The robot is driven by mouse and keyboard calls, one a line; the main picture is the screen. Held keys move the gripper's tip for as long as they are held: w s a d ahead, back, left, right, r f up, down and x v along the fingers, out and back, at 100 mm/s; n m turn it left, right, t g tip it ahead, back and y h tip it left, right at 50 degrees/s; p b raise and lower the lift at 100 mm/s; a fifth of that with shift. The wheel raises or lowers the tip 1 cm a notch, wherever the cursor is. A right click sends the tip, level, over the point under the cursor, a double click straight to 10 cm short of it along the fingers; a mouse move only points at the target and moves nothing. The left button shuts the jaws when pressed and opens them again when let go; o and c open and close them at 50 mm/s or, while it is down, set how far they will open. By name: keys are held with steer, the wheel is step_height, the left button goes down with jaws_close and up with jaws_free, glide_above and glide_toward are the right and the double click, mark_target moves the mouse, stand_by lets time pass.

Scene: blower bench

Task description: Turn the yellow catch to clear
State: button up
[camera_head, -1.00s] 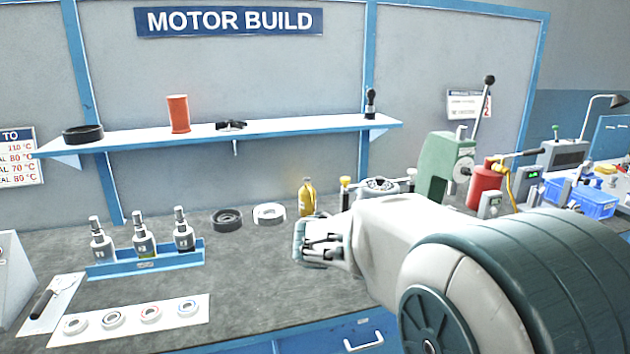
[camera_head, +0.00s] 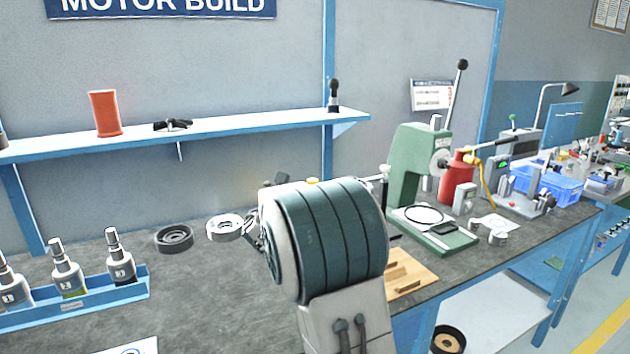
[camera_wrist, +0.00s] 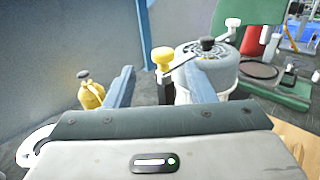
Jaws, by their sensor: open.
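The yellow catch (camera_wrist: 163,58) is a yellow knob on a dark post, upright beside a round grey-white housing (camera_wrist: 212,75) in the wrist view. A bar with a dark knob lies across the housing's top. My gripper (camera_wrist: 159,76) is open, its two blue-grey fingers apart. The catch shows between the fingers, seemingly beyond their tips; I cannot tell the gap, and nothing is visibly held. In the head view a bit of yellow, probably the catch (camera_head: 312,181), shows above my arm, which hides the housing and most of my gripper.
A yellow bottle (camera_wrist: 90,94) stands left of the fingers. A green press (camera_head: 415,165) and a red canister (camera_head: 457,182) stand to the right. A black ring (camera_head: 174,238) and a white ring (camera_head: 224,227) lie left of my arm. The bench between the rings and dropper bottles is clear.

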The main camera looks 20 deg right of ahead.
mark_target(311, 182)
steer(key=x, duration=0.8)
steer(key=shift+d, duration=0.25)
